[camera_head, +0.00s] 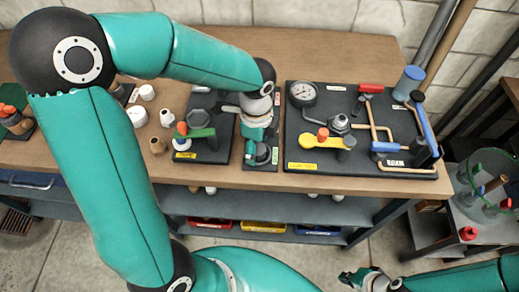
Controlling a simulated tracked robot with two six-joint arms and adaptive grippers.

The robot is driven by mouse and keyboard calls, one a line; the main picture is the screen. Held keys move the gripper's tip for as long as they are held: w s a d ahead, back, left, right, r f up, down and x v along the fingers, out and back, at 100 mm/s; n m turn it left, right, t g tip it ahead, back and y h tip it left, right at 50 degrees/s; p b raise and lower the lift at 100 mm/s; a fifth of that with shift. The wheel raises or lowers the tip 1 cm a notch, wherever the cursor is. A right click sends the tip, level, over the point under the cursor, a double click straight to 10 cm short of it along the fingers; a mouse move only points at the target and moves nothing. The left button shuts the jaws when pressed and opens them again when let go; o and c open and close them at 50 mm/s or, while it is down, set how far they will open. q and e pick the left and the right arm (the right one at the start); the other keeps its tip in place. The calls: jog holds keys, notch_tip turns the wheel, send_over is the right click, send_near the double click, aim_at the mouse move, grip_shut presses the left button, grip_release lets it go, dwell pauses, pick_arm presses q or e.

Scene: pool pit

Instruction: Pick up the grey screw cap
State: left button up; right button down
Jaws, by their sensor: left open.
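My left gripper (260,141) hangs over a narrow dark board (259,167) on the workbench and is open. A dark grey round part (263,155), which looks like the grey screw cap, sits on that board just below its fingers. The fingers and wrist cover part of it. I cannot tell whether they touch it. My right gripper (358,277) is low at the bottom, in front of the bench and away from the boards. Its jaws are too small to judge.
White caps (137,116) stand farther left. A cart (490,225) is at the right.

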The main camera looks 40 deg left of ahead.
pick_arm(q)
jog(key=c, duration=0.9)
jog(key=shift+r, duration=0.15)
